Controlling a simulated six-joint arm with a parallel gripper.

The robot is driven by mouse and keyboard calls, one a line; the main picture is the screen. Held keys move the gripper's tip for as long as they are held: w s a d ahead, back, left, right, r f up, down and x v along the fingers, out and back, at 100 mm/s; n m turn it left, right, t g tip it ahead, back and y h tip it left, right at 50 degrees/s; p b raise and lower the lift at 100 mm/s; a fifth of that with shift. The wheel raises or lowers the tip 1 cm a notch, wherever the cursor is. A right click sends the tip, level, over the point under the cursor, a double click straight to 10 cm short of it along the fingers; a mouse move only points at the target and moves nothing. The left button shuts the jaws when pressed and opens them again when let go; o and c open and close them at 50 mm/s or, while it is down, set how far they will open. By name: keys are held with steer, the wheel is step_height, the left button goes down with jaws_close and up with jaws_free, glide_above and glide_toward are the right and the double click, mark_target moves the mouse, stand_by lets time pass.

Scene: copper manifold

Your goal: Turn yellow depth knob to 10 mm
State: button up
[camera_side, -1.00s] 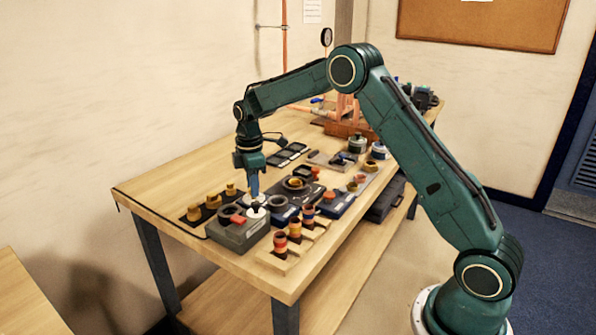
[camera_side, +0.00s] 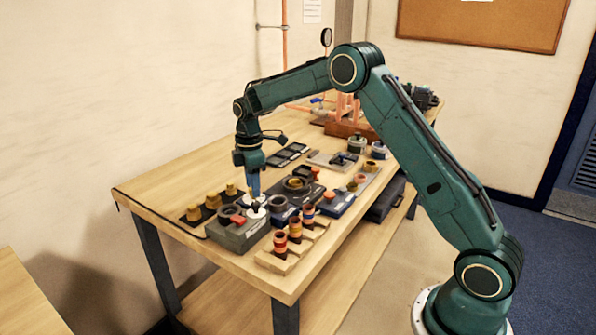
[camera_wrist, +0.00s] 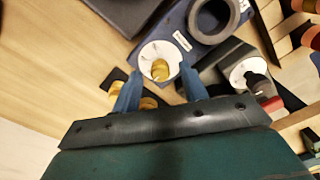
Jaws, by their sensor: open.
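The yellow depth knob (camera_wrist: 160,69) sits at the centre of a round white dial (camera_wrist: 172,58) with dark tick marks, on a blue block, in the wrist view. The dial's figures are too small to read. My gripper (camera_wrist: 161,70) has its two blue fingers spread, one on each side of the knob in the picture, with gaps between. I cannot tell whether the fingertips are down at knob height. In the side view my gripper (camera_side: 254,194) points down just over white dials, and its fingers hide the knob.
A grey block (camera_side: 236,236) with another white dial stands close in front. Brass fittings (camera_side: 212,201) stand to the left, and banded fittings (camera_side: 294,229) sit in a wooden rack at the front edge. A dark ring (camera_wrist: 212,17) lies beside the dial. Bare tabletop lies at the left.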

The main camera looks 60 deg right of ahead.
step_height(320, 180, up, 13)
steer(key=shift+r, duration=0.2)
stand_by(0.4)
stand_by(0.3)
steer(key=s+a+r+m+t, duration=0.25)
steer(key=s+r, duration=0.25)
steer(key=s, duration=0.4)
steer(key=s+a+r+m+t, duration=0.1)
steer(key=s+a+r+m, duration=0.25)
steer(key=s, duration=0.65)
steer(key=s+a+f+m+t, duration=0.1)
steer(key=s+f+m, duration=0.1)
steer(key=s, duration=0.7)
steer(key=s+a+f+m+t, duration=0.1)
steer(key=s+f+m, duration=0.2)
steer(key=s, duration=0.6)
steer(key=shift+a+f, duration=0.4)
